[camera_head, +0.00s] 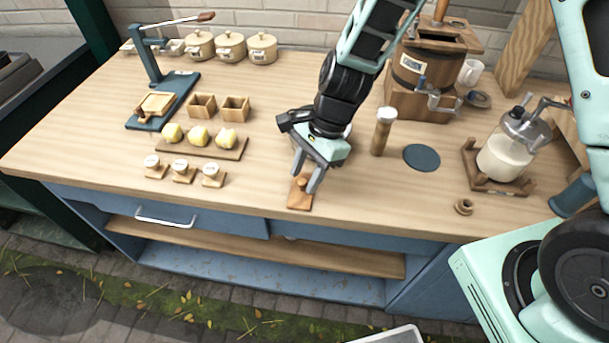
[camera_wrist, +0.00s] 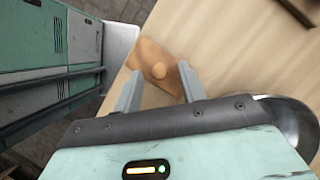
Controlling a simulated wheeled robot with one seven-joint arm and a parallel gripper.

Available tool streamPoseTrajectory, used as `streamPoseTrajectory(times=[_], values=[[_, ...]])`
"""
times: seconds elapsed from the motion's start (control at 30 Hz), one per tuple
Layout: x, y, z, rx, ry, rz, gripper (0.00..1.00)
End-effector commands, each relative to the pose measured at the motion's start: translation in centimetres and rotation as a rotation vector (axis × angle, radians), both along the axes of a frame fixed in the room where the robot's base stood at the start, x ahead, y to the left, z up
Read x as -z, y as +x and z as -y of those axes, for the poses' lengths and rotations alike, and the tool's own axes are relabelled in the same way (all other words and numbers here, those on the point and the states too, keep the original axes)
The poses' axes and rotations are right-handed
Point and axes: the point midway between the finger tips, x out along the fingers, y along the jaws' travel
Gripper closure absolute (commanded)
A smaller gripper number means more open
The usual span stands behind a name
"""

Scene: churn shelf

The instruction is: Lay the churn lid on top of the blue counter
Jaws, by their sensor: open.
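The churn lid (camera_head: 300,196) is a small flat wooden plate with a round knob. It appears to lie flat on the wooden top of the blue counter (camera_head: 262,190), close to the front edge. My gripper (camera_head: 305,182) is open and points down at the lid. In the wrist view, the lid (camera_wrist: 152,52) shows beyond my open gripper (camera_wrist: 160,88), with its knob between the fingertips and not clasped. The wooden churn (camera_head: 407,75) stands at the back right with a dark opening in its top.
A wooden cylinder (camera_head: 382,132), a dark blue disc (camera_head: 421,157) and a glass jar churn (camera_head: 503,155) stand to the right. A metal bowl (camera_wrist: 290,122) is beside my gripper.

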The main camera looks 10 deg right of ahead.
Motion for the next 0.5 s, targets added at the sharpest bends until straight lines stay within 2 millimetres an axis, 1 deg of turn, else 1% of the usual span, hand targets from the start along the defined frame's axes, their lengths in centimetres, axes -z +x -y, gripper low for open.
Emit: streamPoseTrajectory(times=[0.03, 0.3, 0.4, 0.5], values=[[-0.9, 0.2, 0.3, 0.001, 0.0, 0.005, 0.6], [-6.2, 1.1, 2.3, 0.001, 0.0, 0.005, 0.6], [-7.8, 1.3, 3.0, 0.001, 0.0, 0.005, 0.6], [-9.0, 1.5, 3.4, 0.0, 0.0, 0.003, 0.6]])
